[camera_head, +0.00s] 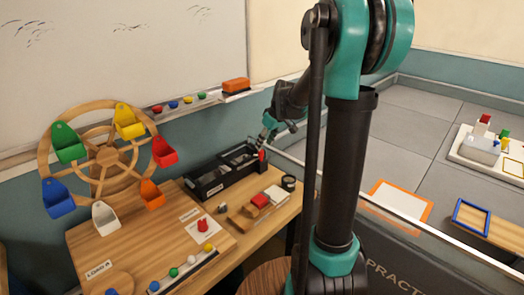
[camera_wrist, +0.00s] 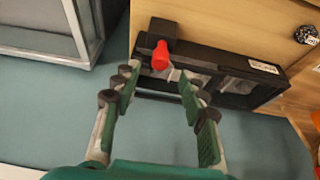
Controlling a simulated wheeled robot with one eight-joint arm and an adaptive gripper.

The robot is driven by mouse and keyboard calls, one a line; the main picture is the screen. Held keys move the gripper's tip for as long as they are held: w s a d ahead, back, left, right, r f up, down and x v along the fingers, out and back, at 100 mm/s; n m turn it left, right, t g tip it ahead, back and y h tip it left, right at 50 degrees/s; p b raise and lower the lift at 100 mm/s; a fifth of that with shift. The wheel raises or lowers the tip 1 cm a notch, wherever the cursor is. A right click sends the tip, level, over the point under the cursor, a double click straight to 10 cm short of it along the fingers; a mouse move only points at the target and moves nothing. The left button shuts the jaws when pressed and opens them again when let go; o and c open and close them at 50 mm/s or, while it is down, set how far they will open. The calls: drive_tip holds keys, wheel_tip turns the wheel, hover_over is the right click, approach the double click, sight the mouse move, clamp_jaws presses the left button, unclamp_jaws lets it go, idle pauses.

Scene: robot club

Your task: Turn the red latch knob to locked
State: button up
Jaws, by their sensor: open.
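The red latch knob (camera_wrist: 160,56) sticks out from a dark block at one end of the black box (camera_wrist: 236,88) in the wrist view. In the head view the knob (camera_head: 262,155) is a small red spot at the right end of the black box (camera_head: 208,188). My gripper (camera_wrist: 157,80) is open and empty. In the wrist view the knob shows between and just beyond its fingertips, with no clear contact. In the head view my gripper (camera_head: 268,129) is just above the knob. I cannot tell which way the knob is turned.
A wooden table (camera_head: 150,232) carries the box. A wheel with coloured buckets (camera_head: 108,157) stands at left. A whiteboard ledge (camera_head: 190,106) runs behind.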

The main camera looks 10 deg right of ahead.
sight(261, 151)
drive_tip(key=shift+x, duration=2.6)
drive_tip(key=shift+c, duration=0.5)
clamp_jaws()
